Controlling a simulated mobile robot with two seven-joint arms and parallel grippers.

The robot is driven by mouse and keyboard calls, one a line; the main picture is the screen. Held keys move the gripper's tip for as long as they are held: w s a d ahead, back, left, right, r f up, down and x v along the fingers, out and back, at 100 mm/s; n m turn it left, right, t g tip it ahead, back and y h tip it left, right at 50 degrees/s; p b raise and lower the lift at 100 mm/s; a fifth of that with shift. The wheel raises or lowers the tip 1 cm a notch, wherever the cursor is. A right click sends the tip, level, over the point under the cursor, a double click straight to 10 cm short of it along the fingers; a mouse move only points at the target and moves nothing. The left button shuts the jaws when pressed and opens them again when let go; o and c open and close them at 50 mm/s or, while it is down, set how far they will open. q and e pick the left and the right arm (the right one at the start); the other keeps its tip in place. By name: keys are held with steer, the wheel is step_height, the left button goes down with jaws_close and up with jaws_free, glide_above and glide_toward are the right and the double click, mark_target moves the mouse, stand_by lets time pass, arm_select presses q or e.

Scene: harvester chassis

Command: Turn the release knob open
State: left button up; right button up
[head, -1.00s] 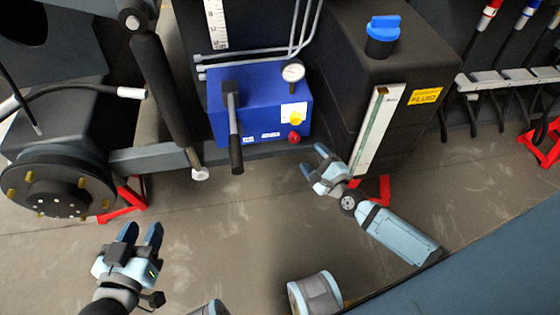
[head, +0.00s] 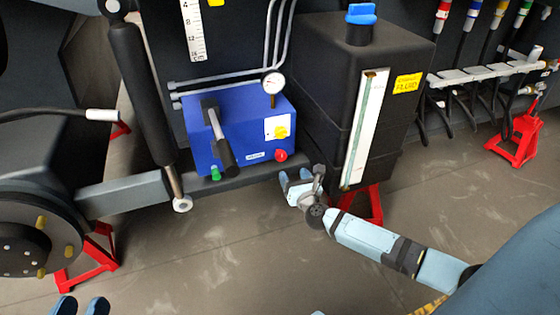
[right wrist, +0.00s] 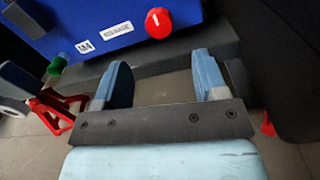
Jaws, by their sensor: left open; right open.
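A blue pump box (head: 236,125) carries a red knob (head: 281,155), a yellow knob (head: 280,132) on a white plate and a green knob (head: 215,174). I cannot read which one is labelled release. In the right wrist view the red knob (right wrist: 158,22) has a white mark and sits beyond the fingertips, slightly left of the middle of the gap. The green knob (right wrist: 57,64) is at the left there. My right gripper (head: 294,174) is open and empty, just below the red knob and apart from it. My left gripper (head: 81,302) is open at the bottom edge, mostly cut off.
A black lever (head: 217,137) stands in front of the box and a gauge (head: 273,83) on its top. A black fluid tank (head: 335,70) with a blue cap (head: 361,14) stands close to the right. A grey beam (head: 130,192) runs below. Red stands (head: 520,135) are on the floor.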

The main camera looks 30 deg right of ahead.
mark_target(282, 158)
steer(key=b+x, duration=0.3)
steer(key=x, duration=0.6)
steer(key=shift+w+f, duration=0.1)
steer(key=shift+w, duration=0.6)
arm_select(q)
steer(key=m, duration=0.1)
steer(key=w+a+m+t, duration=0.1)
steer(key=shift+w+r+m+h, duration=0.25)
steer(key=shift+w+m+h, duration=0.05)
steer(key=shift+h, duration=0.1)
steer(key=shift+a, duration=0.1)
arm_select(e)
steer(key=c, duration=0.9)
